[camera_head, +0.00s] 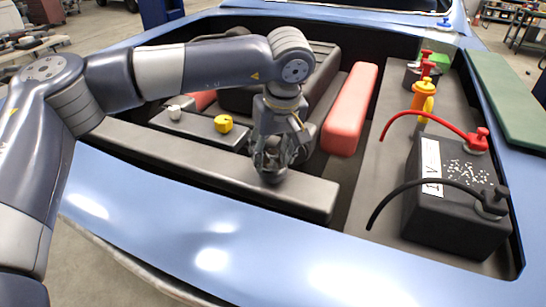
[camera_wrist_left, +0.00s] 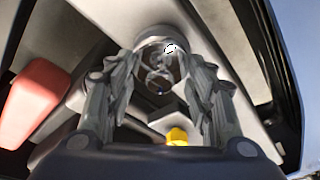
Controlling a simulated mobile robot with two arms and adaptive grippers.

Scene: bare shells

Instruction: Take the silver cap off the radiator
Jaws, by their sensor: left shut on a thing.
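My left gripper (camera_head: 271,158) points down over the front part of the engine bay, above the long grey radiator bar (camera_head: 190,152). It is shut on the round silver cap, whose shiny rim (camera_wrist_left: 158,36) shows between the two fingers in the left wrist view. The left gripper's fingers (camera_wrist_left: 162,62) stand on either side of the cap. In the head view the fingers largely hide the cap. I cannot tell whether the cap touches the radiator or hangs just above it. My right gripper is not in view.
A yellow cap (camera_head: 223,123) and a small pale cap (camera_head: 174,112) sit on a dark block behind the bar. A red block (camera_head: 351,108) stands right of my gripper. A black battery (camera_head: 440,225) with red and black cables is at the right. The blue bodywork surrounds the bay.

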